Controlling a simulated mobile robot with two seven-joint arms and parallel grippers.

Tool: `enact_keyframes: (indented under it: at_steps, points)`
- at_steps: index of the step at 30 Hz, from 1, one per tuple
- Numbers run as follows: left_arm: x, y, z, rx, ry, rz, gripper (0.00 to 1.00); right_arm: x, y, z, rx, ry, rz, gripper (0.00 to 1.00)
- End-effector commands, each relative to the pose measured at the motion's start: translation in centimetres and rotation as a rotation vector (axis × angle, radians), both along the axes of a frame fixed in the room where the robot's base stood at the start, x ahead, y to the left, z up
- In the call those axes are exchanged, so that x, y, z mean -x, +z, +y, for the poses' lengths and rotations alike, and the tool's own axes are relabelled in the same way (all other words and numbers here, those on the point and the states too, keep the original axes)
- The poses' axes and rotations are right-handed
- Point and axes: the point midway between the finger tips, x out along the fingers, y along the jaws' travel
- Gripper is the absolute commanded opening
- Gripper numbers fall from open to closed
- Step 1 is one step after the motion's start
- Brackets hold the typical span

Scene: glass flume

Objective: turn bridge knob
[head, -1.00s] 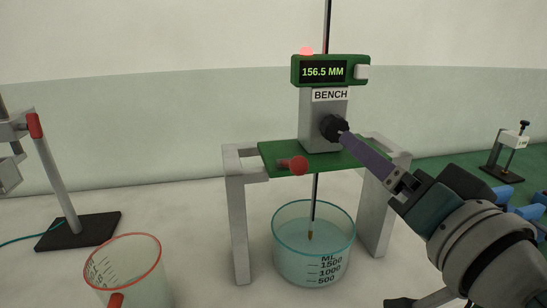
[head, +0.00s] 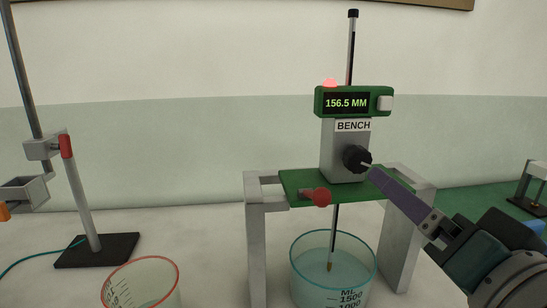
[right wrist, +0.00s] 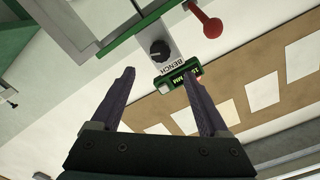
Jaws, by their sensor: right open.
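The black bridge knob (head: 355,159) is on the front of the grey BENCH block (head: 344,143), above a green plate (head: 297,181) on a white bridge frame. The green display (head: 346,103) on top reads 156.5 MM, with a red light lit. My right gripper (head: 369,169) points at the knob from the lower right. In the right wrist view this gripper (right wrist: 158,73) is open and empty. The knob (right wrist: 160,50) lies beyond the fingertips, in line with the gap between them. My left gripper is not in view.
A red knob (head: 322,197) juts from the plate's front edge. A rod hangs from the bridge into a beaker of liquid (head: 330,275). A red-rimmed beaker (head: 140,285) stands front left. A clamp stand (head: 85,205) is at left, and a small stand (head: 530,190) at far right.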

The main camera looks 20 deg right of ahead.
Motion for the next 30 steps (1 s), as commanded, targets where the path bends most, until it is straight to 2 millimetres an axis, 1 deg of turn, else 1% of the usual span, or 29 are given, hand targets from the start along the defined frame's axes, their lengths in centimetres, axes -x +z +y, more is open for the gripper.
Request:
enact_keyframes:
  at_steps: [12,14,16,17,20,21,24,27,30]
  points:
    - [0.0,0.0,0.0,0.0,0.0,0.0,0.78,0.0,0.0,0.0,0.001,0.001,0.0,0.78]
    - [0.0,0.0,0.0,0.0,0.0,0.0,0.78,-0.1,-0.1,0.3,0.006,0.014,0.011,0.78]
    - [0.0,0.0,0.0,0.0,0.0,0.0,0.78,-0.2,-0.6,1.3,0.026,0.062,0.051,0.78]
    - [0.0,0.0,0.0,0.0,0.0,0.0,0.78,-0.3,-0.9,1.9,0.04,0.093,0.079,0.78]
    - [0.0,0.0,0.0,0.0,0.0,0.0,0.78,-0.1,-2.7,4.8,0.109,0.233,0.218,0.78]
    - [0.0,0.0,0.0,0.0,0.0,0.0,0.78,0.3,-3.6,5.9,0.142,0.291,0.285,0.78]
    - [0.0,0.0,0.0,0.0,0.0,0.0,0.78,1.8,-5.9,8.0,0.218,0.414,0.444,0.78]
    - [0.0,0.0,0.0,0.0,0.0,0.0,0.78,3.6,-7.7,9.1,0.28,0.496,0.576,0.78]
    - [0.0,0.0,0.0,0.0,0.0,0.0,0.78,5.3,-9.1,9.6,0.332,0.556,0.692,0.78]
